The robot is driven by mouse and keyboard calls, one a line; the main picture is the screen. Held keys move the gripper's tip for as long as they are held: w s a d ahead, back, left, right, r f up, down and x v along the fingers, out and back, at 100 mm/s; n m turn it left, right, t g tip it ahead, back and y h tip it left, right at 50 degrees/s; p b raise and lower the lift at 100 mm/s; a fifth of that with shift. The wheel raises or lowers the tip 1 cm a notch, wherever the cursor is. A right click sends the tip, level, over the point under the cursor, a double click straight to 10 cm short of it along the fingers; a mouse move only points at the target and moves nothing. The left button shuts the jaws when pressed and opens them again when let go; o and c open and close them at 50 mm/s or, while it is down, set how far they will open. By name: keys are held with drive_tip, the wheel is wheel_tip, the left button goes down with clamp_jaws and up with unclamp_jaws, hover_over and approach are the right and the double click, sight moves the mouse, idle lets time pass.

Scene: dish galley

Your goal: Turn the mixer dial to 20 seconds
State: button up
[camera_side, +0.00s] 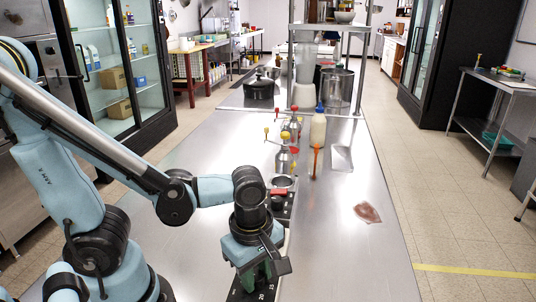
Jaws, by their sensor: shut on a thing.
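The mixer's black panel (285,212) runs along the steel counter under my gripper, with small white numbers at its near end (262,296). My gripper (263,275) points down over this near end, and its jaws are shut on the dial. The gripper hides the dial itself, so its pointer and setting cannot be read. A dark green part shows around the jaws.
On the counter (340,250) are a red-topped item on the panel (279,193), a cream bottle (318,130), an orange utensil (315,160), a white tray (341,158) and a reddish flat piece (368,212). The counter's right front is clear.

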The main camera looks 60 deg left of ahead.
drive_tip(key=m, duration=0.5)
drive_tip(key=shift+m, duration=0.4)
drive_tip(key=m, duration=1.1)
drive_tip(key=shift+h, duration=0.3)
drive_tip(key=m, duration=0.6)
drive_tip(key=shift+g, duration=0.4)
drive_tip(key=m, duration=0.6)
drive_tip(key=shift+w+m, duration=0.1)
drive_tip(key=shift+m, duration=0.2)
drive_tip(key=m, duration=0.5)
drive_tip(key=shift+m, duration=0.3)
drive_tip(key=m, duration=0.6)
drive_tip(key=shift+y, duration=0.4)
drive_tip(key=m, duration=0.5)
drive_tip(key=shift+m, duration=0.3)
